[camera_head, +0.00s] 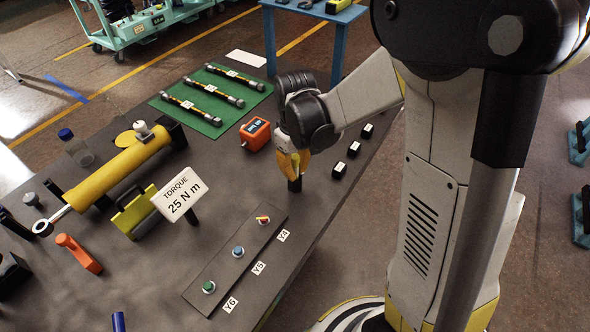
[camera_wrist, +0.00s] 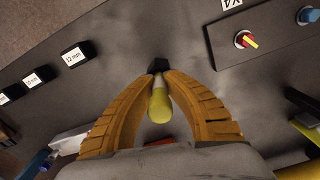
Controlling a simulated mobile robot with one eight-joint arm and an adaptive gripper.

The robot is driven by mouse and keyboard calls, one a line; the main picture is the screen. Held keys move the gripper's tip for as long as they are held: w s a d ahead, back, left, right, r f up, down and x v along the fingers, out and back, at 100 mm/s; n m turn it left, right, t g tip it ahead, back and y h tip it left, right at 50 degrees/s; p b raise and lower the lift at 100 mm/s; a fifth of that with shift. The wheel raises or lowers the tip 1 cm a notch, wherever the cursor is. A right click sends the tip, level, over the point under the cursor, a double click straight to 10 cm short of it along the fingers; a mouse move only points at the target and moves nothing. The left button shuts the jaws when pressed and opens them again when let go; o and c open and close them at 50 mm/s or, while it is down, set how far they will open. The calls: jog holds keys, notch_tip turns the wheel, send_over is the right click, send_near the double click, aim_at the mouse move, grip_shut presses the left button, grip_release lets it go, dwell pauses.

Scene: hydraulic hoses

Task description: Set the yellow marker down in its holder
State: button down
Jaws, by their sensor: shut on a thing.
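My gripper (camera_head: 292,166) points down over the dark table, and its orange fingers show in the wrist view (camera_wrist: 160,84). The fingers are shut on the yellow marker (camera_wrist: 159,104), which has a rounded yellow end towards the wrist camera and a paler section beyond. A small black piece, which looks like the holder (camera_wrist: 158,65), is at the marker's far end. The black piece also shows just below the fingertips in the head view (camera_head: 295,185). I cannot tell whether the marker is inside it or only above it. The fingers hide most of the marker in the head view.
Black blocks with white labels (camera_head: 339,170) line the table's right edge. A switch panel (camera_head: 237,253) lies nearer the camera. An orange box (camera_head: 255,134) stands left of my gripper, and a torque sign (camera_head: 180,194) stands further left. Bare tabletop surrounds the black piece.

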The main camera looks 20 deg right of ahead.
jog(key=c, duration=1.4)
grip_release()
notch_tip(320, 180, up, 12)
jog(key=shift+f, duration=0.1)
jog(key=s+r+m+t, duration=0.1)
jog(key=s+t, duration=0.1)
jog(key=s, duration=0.2)
jog(key=s+r+m+t, duration=0.1)
jog(key=s+m+t, duration=0.1)
jog(key=s, duration=0.2)
jog(key=s+r+m+t, duration=0.1)
jog(key=s+t, duration=0.2)
jog(key=s, duration=0.1)
jog(key=shift+s+r+m, duration=0.25)
jog(key=shift+s+m, duration=0.1)
jog(key=shift+m, duration=0.05)
